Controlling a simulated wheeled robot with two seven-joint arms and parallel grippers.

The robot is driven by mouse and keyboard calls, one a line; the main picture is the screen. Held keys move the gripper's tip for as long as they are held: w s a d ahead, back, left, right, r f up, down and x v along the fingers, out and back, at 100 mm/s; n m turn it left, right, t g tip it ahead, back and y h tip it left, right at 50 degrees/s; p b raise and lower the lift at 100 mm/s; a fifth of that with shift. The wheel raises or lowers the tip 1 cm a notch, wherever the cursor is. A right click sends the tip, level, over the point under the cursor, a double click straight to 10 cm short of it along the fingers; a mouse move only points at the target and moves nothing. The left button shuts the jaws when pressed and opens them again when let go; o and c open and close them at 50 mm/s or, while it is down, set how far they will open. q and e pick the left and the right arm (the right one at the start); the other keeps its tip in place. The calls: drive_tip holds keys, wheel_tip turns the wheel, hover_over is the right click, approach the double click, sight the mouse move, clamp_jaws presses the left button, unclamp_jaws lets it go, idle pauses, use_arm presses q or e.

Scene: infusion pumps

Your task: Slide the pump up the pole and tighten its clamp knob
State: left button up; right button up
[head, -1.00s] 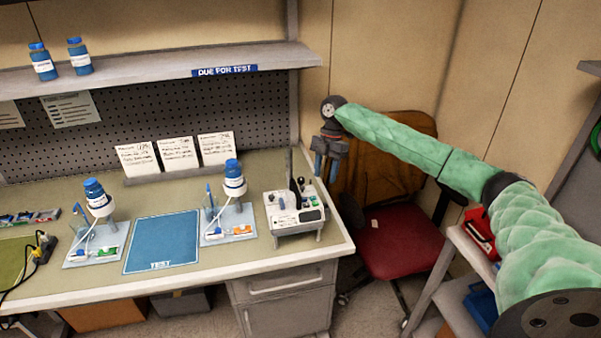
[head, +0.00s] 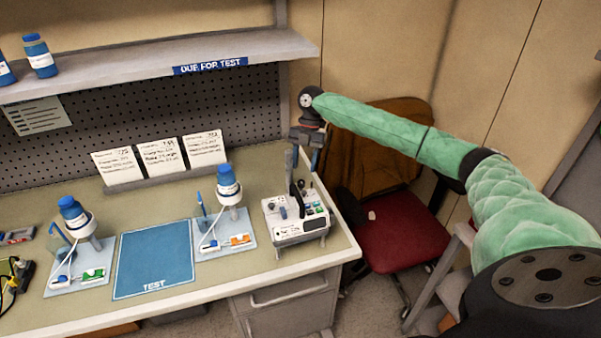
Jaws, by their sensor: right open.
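A grey-white pump-like device (head: 300,229) with buttons, a small front panel and dark knobs sits at the right end of the bench. A short grey upright post (head: 289,172) rises behind it; I cannot tell how the clamp grips it or which knob is the clamp knob. My right gripper (head: 312,156) hangs pointing down above and behind the device, close to the post in the picture. It is open and nothing shows in it; its fingertips are partly hard to make out. My left gripper is not in view.
On the bench (head: 262,265), a blue TEST mat (head: 153,262) lies between two small stands with blue-capped bottles (head: 228,185) (head: 74,216). Cards (head: 161,158) stand behind. A shelf (head: 130,72) overhangs the back. A red chair (head: 403,238) stands right of the bench.

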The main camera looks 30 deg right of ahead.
sight(302, 181)
drive_tip(key=p+x, duration=0.2)
drive_tip(key=x, duration=0.2)
drive_tip(key=shift+w+f, duration=0.15)
drive_tip(key=shift+f, duration=0.05)
drive_tip(key=shift+s+a+f, duration=0.2)
drive_tip(key=shift+s+f, duration=0.1)
drive_tip(key=shift+f, duration=0.05)
clamp_jaws()
